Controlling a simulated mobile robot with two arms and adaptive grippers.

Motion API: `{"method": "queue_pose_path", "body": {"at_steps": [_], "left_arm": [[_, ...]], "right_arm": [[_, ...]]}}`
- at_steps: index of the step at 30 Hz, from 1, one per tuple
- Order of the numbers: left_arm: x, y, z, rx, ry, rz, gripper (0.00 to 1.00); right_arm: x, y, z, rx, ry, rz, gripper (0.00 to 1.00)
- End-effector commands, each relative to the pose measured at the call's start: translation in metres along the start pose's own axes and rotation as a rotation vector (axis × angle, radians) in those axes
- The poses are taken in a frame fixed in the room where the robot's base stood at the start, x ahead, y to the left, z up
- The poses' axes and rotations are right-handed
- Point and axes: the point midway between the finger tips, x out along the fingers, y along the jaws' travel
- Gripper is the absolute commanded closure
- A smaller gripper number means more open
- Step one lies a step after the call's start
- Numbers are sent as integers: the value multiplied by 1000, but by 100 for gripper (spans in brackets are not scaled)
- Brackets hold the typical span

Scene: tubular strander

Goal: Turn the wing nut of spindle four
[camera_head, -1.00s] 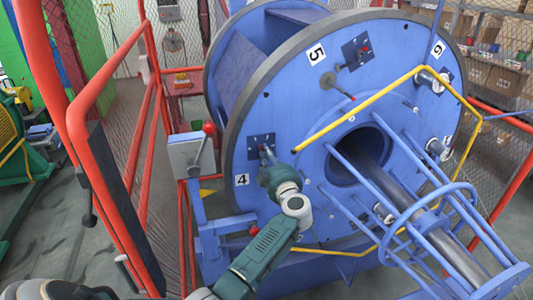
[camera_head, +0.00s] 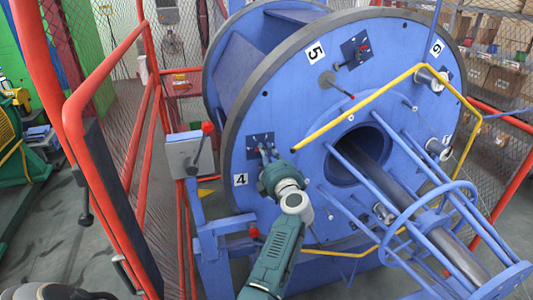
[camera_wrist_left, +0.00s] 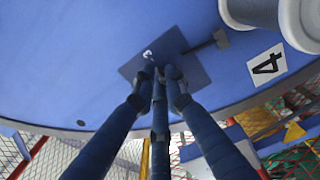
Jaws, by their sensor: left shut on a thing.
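The large blue disc (camera_head: 290,110) carries the number 4 label (camera_head: 240,179) at its lower left. Above that label is the dark blue plate (camera_head: 253,153) of spindle four. My left gripper (camera_head: 266,153) reaches up from below to this plate. In the left wrist view its fingers (camera_wrist_left: 160,74) are closed together at the middle of the dark plate (camera_wrist_left: 190,65). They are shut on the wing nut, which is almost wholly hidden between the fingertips. The number 4 label (camera_wrist_left: 266,64) lies to the right there. My right gripper is in neither view.
A yellow bent bar (camera_head: 352,114) and blue cage rods (camera_head: 410,165) stand out to the right of my left arm. Red railings (camera_head: 105,80) run along the left. A grey box (camera_head: 186,155) with a red-knobbed lever (camera_head: 203,143) stands just left of the disc.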

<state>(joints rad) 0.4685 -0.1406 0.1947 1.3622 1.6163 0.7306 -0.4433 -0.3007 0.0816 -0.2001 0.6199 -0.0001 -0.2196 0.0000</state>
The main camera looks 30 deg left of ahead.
Motion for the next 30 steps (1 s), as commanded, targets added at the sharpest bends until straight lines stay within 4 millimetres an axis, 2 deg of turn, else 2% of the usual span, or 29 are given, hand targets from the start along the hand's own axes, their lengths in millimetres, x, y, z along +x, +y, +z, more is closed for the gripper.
{"method": "queue_pose_path", "body": {"at_steps": [9, 23, 24, 27, 30], "left_arm": [[0, -1, 0, -100, 1, -3, 100], [0, 0, 0, -114, 1, -3, 100], [0, 0, -1, -114, 1, -3, 86], [0, 0, -1, -113, 1, -3, 69], [0, 0, -1, -112, 1, -2, 69]], "right_arm": [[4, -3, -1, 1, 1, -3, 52], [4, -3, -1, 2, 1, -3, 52], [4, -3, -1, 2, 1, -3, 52], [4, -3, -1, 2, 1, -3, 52], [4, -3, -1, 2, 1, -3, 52]]}}
